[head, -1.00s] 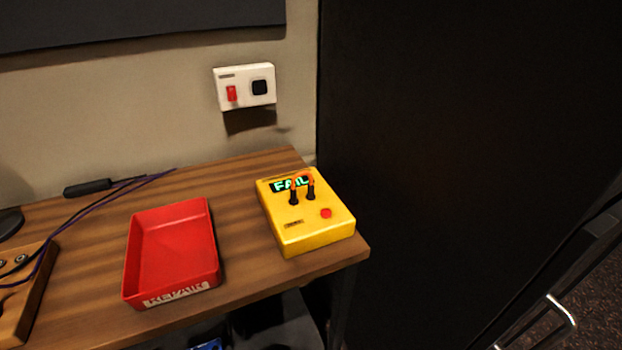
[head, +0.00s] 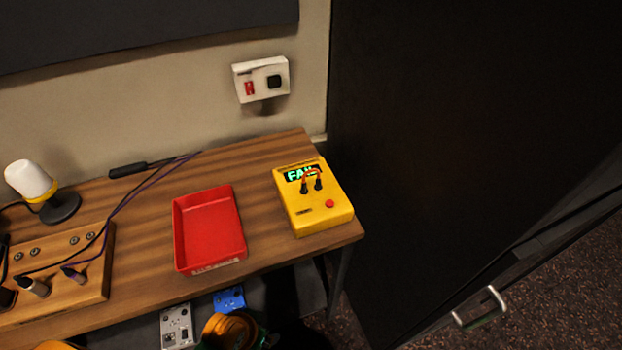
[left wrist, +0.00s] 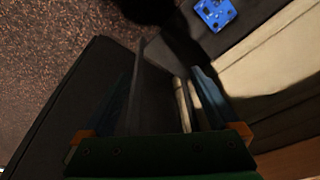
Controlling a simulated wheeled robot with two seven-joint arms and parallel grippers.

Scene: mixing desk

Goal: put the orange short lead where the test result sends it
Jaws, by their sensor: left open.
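The tester's display (head: 298,174) shows green letters reading FAIL. The red tray (head: 209,228) stands open and empty to the left of the tester; the label on its front edge is too small to read now. My left gripper (left wrist: 167,85) shows in the left wrist view, open with nothing between its fingers. It is away from the lead. My right gripper is in neither view.
A wooden block (head: 92,270) with sockets and plugged leads stands at the left, near a white-topped lamp (head: 32,181). A dark panel (head: 430,150) rises right of the desk. A blue box (head: 229,298) sits below the desk's front edge. Bare wood separates tray and tester.

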